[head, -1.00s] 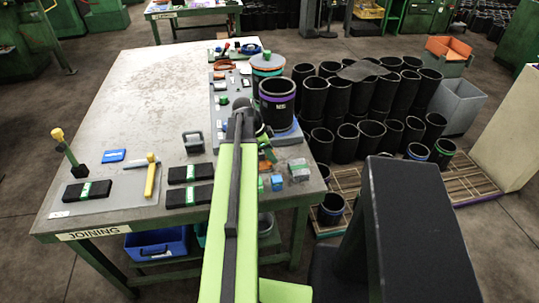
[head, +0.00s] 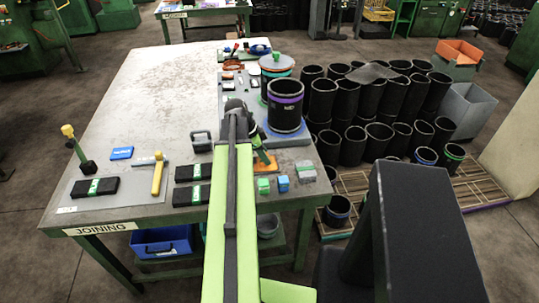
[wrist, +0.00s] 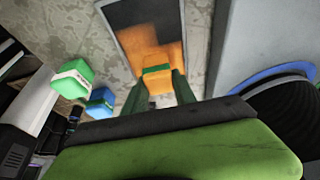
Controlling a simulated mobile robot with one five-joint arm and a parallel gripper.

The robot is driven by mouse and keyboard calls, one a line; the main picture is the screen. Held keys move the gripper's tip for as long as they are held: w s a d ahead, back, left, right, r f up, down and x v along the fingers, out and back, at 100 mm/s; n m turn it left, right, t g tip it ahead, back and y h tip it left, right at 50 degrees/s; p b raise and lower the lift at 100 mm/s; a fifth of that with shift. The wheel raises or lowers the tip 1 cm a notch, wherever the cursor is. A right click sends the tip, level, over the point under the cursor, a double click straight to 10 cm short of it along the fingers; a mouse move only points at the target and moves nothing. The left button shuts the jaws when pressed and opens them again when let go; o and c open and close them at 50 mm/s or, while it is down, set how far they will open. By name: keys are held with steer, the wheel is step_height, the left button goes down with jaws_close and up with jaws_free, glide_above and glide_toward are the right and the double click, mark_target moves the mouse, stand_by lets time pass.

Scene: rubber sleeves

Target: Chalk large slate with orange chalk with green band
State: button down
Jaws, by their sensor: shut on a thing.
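The orange chalk with a green band (wrist: 156,76) is between the green fingers of my gripper (wrist: 158,84), which is shut on it. Beyond its tip, in the wrist view, lies a framed dark slate (wrist: 140,16). Orange covers the part of the slate nearest the chalk; the far part is dark. I cannot tell whether the tip touches it. In the head view my gripper (head: 264,158) is low over the table's front right, with orange showing at its fingers. My arm hides part of this area.
A green block (head: 263,187), a blue block (head: 283,184) and a grey block (head: 306,172) sit near the front edge of the table (head: 130,80). A black sleeve with a purple band (head: 285,108) stands behind, right of my arm. Black cases (head: 193,172) lie left.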

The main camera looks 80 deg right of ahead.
steer(key=shift+w+a, duration=0.55)
steer(key=shift+w, duration=0.9)
steer(key=shift+w+a, duration=0.55)
steer(key=shift+w, duration=0.9)
steer(key=shift+w+a, duration=0.55)
steer(key=shift+w, duration=0.9)
steer(key=shift+w+d+f, duration=0.1)
steer(key=shift+d, duration=0.3)
steer(key=shift+s+d, duration=0.65)
steer(key=shift+s, duration=1)
steer(key=shift+s+d, duration=0.7)
steer(key=shift+s, duration=1)
steer(key=shift+s+d, duration=0.65)
steer(key=shift+s, duration=1)
steer(key=shift+s, duration=0.1)
steer(key=shift+s+d, duration=0.3)
steer(key=shift+s, duration=0.5)
steer(key=shift+s+d, duration=0.3)
steer(key=shift+s, duration=0.45)
step_height(320, 180, up, 6)
steer(key=p, duration=0.5)
steer(key=shift+p, duration=0.35)
